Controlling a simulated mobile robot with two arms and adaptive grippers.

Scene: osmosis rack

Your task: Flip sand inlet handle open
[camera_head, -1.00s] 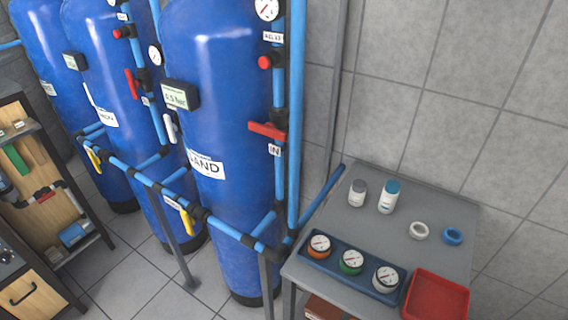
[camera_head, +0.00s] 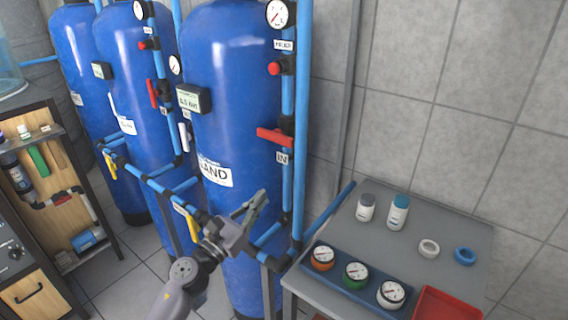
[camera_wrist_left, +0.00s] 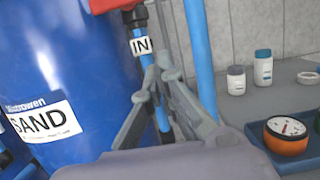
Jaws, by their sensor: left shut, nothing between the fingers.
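The sand inlet handle (camera_head: 276,136) is a red bar on the blue pipe at the right of the sand tank (camera_head: 222,110). It lies roughly horizontal, across the pipe, above the IN label (camera_head: 283,157). In the left wrist view the red handle (camera_wrist_left: 108,5) shows only in part at the top edge, above the IN label (camera_wrist_left: 141,45). My left gripper (camera_head: 258,202) is shut and empty, below the handle and apart from it, pointing up and right. Its fingertips also show in the left wrist view (camera_wrist_left: 157,72). My right gripper is not in view.
A grey table (camera_head: 455,228) at the right holds two bottles, two rings, a gauge tray (camera_head: 345,284) and a red bin (camera_head: 446,305). Blue pipes run beside and below my left gripper. A wooden cabinet (camera_head: 40,190) stands at the left.

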